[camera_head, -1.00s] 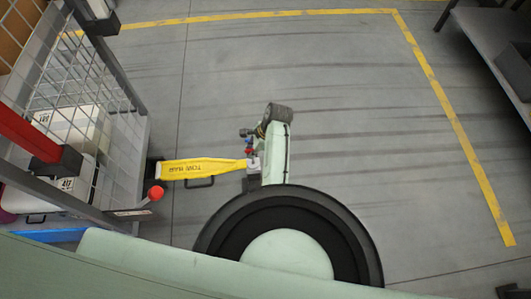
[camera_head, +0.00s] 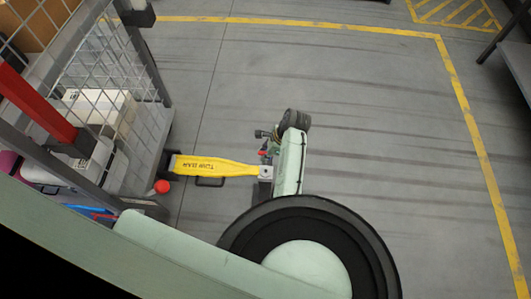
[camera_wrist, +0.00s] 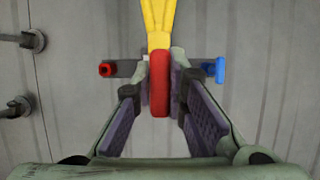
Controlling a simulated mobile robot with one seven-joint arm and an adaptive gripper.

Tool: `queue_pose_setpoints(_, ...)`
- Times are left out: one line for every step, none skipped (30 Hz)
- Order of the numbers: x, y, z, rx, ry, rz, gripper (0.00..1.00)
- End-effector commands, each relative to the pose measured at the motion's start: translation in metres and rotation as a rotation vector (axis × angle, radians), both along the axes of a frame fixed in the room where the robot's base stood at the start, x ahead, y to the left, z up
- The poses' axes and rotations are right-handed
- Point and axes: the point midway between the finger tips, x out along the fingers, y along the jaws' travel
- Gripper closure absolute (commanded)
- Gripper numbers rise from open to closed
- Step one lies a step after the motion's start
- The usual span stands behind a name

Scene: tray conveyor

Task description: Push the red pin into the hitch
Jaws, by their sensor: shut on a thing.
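In the wrist view the red pin (camera_wrist: 159,88) stands upright in the picture between my fingertips. My gripper (camera_wrist: 162,80) is shut on it, with a finger on either side. The yellow tow bar (camera_wrist: 158,22) runs up the picture behind the pin. A dark crossbar (camera_wrist: 190,68), seemingly part of the hitch, passes behind my fingertips. In the head view the tow bar (camera_head: 215,166) reaches from the cart to beside my arm. My fingers and the pin cannot be made out clearly there. How deep the pin sits is hidden.
The crossbar has a red fitting (camera_wrist: 106,69) at its left and a blue fitting (camera_wrist: 220,70) at its right. A mesh-sided cart (camera_head: 150,130) stands at the left, with a red ball (camera_head: 162,186) by it. Floor right of my arm is clear.

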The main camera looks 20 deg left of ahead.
Motion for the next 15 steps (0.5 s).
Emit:
queue_pose_setpoints(0.0,0.0,-0.004,0.0,0.001,0.0,1.0)
queue_pose_setpoints(0.0,0.0,-0.006,0.0,0.001,0.0,1.0)
queue_pose_setpoints(0.0,0.0,-0.009,0.0,0.001,0.0,1.0)
queue_pose_setpoints(0.0,0.0,-0.012,0.0,0.001,0.0,1.0)
queue_pose_setpoints(0.0,0.0,-0.014,-0.001,0.002,0.001,1.0)
queue_pose_setpoints(0.0,0.0,-0.018,-0.001,0.002,0.001,1.0)
queue_pose_setpoints(0.0,0.0,-0.021,-0.001,0.002,0.001,1.0)
queue_pose_setpoints(0.0,0.0,-0.024,-0.001,0.002,0.001,1.0)
queue_pose_setpoints(0.0,0.0,-0.028,0.0,0.001,-0.001,1.0)
queue_pose_setpoints(0.0,0.0,-0.031,0.0,0.001,-0.001,1.0)
queue_pose_setpoints(0.0,0.0,-0.034,0.0,0.001,-0.001,1.0)
queue_pose_setpoints(0.0,0.0,-0.038,-0.001,0.002,0.0,1.0)
queue_pose_setpoints(0.0,0.0,-0.04,-0.001,0.002,0.0,1.0)
queue_pose_setpoints(0.0,0.0,-0.043,0.0,0.001,-0.001,1.0)
queue_pose_setpoints(0.0,0.0,-0.046,0.0,0.001,-0.001,1.0)
